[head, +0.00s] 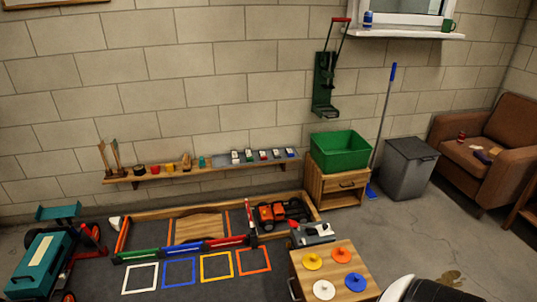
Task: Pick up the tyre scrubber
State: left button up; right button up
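I cannot tell for sure which thing is the tyre scrubber. Two upright brown, brush-like tools (111,157) stand at the left end of the wall shelf; they are too small to make out clearly. A green device with a red-tipped handle (325,80) hangs on the wall. A grey tool with a red part (313,234) lies at the back of the low wooden cabinet. Neither of my grippers is in view.
The wall shelf (220,168) holds several small items. A fenced track with an orange car (280,212) lies below. A teal machine (45,258) stands left. A green crate (340,150), grey bin (406,168) and armchair (490,145) stand right. Floor before the bin is mostly clear.

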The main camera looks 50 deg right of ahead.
aim_at(201, 163)
jog(key=z, duration=0.95)
jog(key=u, duration=1.45)
jog(key=z, duration=1.45)
jog(key=i+u, duration=0.15)
jog(key=i, duration=0.8)
